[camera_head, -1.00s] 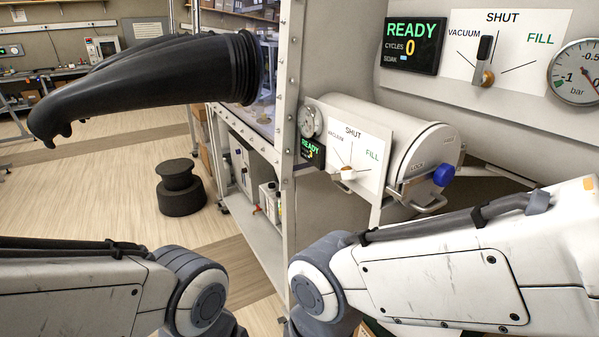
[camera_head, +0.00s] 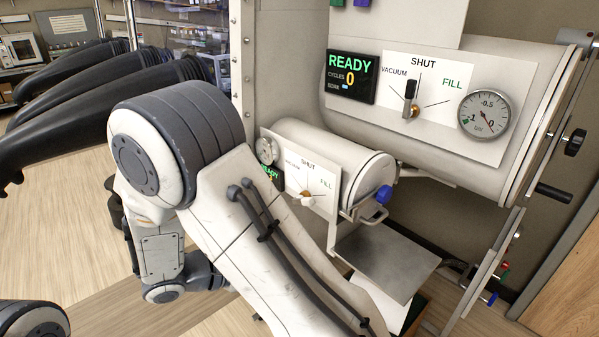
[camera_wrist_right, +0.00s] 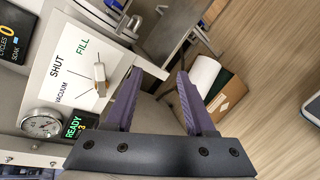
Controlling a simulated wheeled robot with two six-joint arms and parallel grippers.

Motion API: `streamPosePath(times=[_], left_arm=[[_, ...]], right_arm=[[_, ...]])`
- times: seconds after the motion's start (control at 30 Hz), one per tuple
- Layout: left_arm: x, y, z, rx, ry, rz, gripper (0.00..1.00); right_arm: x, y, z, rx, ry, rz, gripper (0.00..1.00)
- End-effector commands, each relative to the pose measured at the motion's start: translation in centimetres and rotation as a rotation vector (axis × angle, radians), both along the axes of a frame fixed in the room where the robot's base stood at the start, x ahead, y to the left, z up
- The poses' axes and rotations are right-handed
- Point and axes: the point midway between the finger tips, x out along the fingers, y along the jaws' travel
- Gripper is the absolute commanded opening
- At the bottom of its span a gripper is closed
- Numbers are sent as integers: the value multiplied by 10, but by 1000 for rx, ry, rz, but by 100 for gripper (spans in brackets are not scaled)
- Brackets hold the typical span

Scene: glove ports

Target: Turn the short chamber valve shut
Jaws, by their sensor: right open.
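The short chamber (camera_head: 345,160) is the smaller pale cylinder below the large one. Its valve (camera_head: 307,200) is a small pale handle on a brass hub, on a white panel marked VACUUM, SHUT and FILL. In the right wrist view the valve (camera_wrist_right: 100,75) is left of my right gripper (camera_wrist_right: 158,78), apart from it. There the handle extends up, toward the FILL side, off the SHUT line; its exact mark is hard to tell. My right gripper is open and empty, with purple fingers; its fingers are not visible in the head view. My left gripper is not in view.
The large chamber's valve (camera_head: 411,98) points up at SHUT on the panel above. A blue knob (camera_head: 383,194) stands out at the short chamber's door. A grey shelf (camera_head: 385,262) is below. Black gloves (camera_head: 100,90) stick out at left.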

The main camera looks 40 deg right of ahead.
Motion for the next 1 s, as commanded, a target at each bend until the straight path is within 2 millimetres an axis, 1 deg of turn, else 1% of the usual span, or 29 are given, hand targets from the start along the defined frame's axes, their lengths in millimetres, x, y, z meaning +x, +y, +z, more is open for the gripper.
streamPosePath(times=[0.03, 0.1, 0.2, 0.3, 0.37, 0.47, 0.57, 0.8, 0.9, 1.0], left_arm=[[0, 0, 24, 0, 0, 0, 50], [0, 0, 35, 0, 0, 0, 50], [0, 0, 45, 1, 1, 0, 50], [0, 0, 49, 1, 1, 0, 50], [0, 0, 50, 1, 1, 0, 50], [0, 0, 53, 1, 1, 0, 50], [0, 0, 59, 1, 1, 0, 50], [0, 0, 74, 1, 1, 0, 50], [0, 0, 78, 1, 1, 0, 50], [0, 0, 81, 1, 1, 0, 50]], right_arm=[[14, -11, 20, -93, -1, 27, 55], [33, -22, 30, -194, -22, 73, 55], [53, -30, 36, -289, -51, 131, 55], [64, -34, 38, -337, -69, 168, 55], [67, -37, 38, -351, -77, 179, 55], [69, -46, 38, -356, -78, 182, 55], [69, -62, 39, -354, -76, 179, 55], [72, -107, 39, -353, -75, 177, 55], [74, -122, 38, -352, -76, 180, 55], [75, -131, 38, -351, -78, 181, 55]])
